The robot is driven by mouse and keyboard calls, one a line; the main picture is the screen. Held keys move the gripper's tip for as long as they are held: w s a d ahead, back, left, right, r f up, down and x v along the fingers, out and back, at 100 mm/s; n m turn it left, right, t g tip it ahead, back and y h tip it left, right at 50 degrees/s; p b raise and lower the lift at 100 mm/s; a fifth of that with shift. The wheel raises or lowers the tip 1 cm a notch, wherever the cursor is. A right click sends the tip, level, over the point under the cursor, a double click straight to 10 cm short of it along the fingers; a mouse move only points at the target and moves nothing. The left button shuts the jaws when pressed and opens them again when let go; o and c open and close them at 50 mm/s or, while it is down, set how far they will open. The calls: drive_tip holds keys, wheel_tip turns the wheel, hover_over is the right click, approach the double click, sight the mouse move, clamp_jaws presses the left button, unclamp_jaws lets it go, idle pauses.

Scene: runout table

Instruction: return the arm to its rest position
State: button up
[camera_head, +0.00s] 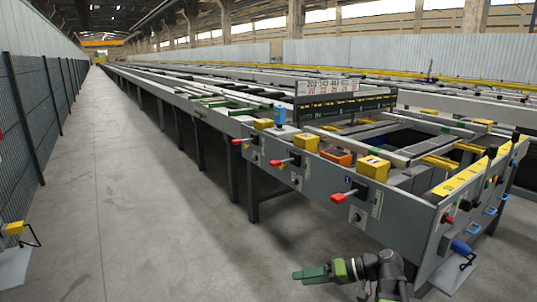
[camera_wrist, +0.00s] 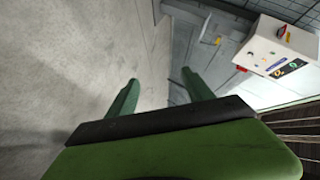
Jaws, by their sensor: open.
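My gripper (camera_head: 299,275) shows low in the head view, green, pointing left at the end of my dark arm. It hangs over the concrete floor, in front of the runout table's near side and apart from it. In the wrist view my gripper (camera_wrist: 160,84) shows two green fingers spread well apart. Nothing is between them; only grey floor and a grey panelled surface show behind. Part of my arm is cut off by the bottom edge of the head view.
The long grey runout table (camera_head: 283,170) fills the right, with red-handled levers (camera_head: 343,195) and yellow boxes (camera_head: 373,168) on its near side. A black mesh fence (camera_head: 28,110) stands left. The concrete aisle (camera_head: 130,190) between is clear. A pale control box (camera_wrist: 275,50) shows in the wrist view.

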drive_tip(key=s+a+f+g+h+p, duration=0.2)
drive_tip(key=s+a+f+g+h, duration=0.2)
drive_tip(key=s+a+f+h, duration=0.25)
drive_tip(key=d+f+m+h, duration=0.3)
drive_tip(key=d+f+h, duration=0.25)
drive_tip(key=d, duration=0.35)
wheel_tip(320, 180, up, 39)
drive_tip(key=d+p, duration=0.1)
drive_tip(key=p, duration=3.7)
drive_tip(key=shift+w+m+t+h, duration=0.3)
drive_tip(key=shift+w+h, duration=0.1)
drive_tip(key=shift+w, duration=0.05)
drive_tip(key=shift+f, duration=0.1)
drive_tip(key=shift+c, duration=0.3)
